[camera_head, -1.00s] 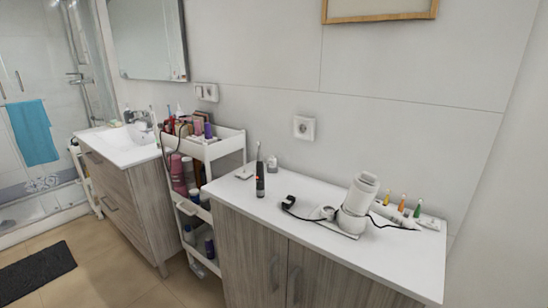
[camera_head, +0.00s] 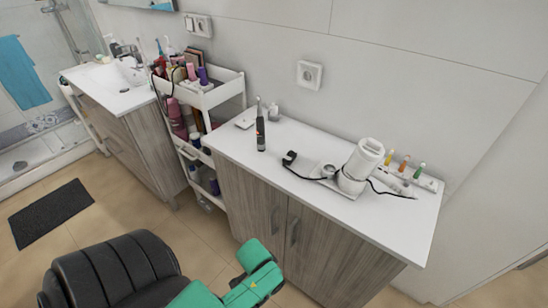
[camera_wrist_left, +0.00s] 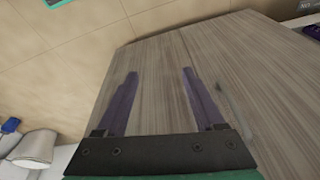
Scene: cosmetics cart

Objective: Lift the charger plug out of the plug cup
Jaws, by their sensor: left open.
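A black plug (camera_head: 290,158) is on the white counter in the head view, at the left end of a black cable. The cable runs right to a white low holder (camera_head: 327,171) and a white dryer-like device (camera_head: 360,166). I cannot make out which part is the plug cup, or whether the plug sits in it. My left gripper (camera_wrist_left: 160,82) shows in the left wrist view, open and empty, its two purplish fingers in front of the wood cabinet front. It is away from the plug. My right gripper is not in view.
A dark electric toothbrush (camera_head: 260,128) stands left of the plug. Small coloured-tip items (camera_head: 404,163) lie on a tray at right. The cosmetics cart (camera_head: 215,95) stands left of the cabinet. The counter's front edge (camera_head: 300,196) is clear. A dark mat (camera_head: 50,212) lies on the floor.

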